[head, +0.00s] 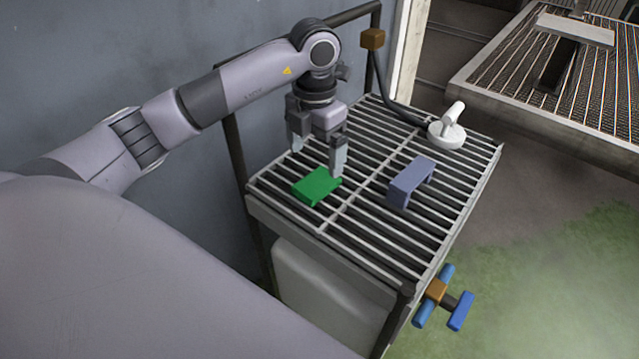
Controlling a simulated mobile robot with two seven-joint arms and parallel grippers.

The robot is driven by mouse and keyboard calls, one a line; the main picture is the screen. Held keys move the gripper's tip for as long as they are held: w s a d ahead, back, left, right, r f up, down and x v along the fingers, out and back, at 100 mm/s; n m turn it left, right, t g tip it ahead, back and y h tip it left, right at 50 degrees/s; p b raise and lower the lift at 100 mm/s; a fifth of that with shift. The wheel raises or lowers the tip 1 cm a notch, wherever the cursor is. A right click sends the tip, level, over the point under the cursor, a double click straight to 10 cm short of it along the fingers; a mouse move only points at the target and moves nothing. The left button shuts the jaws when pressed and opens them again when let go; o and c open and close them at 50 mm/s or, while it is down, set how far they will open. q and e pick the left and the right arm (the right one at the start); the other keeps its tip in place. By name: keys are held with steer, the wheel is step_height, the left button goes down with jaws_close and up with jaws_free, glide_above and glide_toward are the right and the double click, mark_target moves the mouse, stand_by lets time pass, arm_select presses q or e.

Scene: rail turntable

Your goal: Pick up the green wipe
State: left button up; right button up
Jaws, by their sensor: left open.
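The green wipe (315,187) is a small flat green block lying on the slatted metal rack, near its left edge. My left gripper (319,158) points down just above and behind the wipe, with its two fingers apart. The right finger's tip appears close to the wipe's far right corner; I cannot tell whether it touches. Nothing shows between the fingers. My right gripper is not in this view.
The slatted rack (375,233) also bears a blue-grey bridge-shaped block (411,181) and a white round-based fitting (447,130) with a dark hose. A blue-handled valve (440,298) sticks out at the front right. A wall stands behind on the left.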

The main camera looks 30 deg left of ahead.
mark_target(316, 182)
arm_select(q)
step_height(316, 182, down, 7)
steer(key=shift+r, duration=0.2)
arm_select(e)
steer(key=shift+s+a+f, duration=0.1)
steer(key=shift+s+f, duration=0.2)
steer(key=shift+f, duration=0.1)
arm_select(q)
steer(key=c, duration=1.1)
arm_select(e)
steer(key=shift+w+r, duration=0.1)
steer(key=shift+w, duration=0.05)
arm_select(q)
steer(key=shift+r, duration=0.1)
steer(key=shift+w+r, duration=0.1)
steer(key=shift+r, duration=0.05)
step_height(316, 182, up, 20)
steer(key=p, duration=0.3)
steer(key=shift+f, duration=0.25)
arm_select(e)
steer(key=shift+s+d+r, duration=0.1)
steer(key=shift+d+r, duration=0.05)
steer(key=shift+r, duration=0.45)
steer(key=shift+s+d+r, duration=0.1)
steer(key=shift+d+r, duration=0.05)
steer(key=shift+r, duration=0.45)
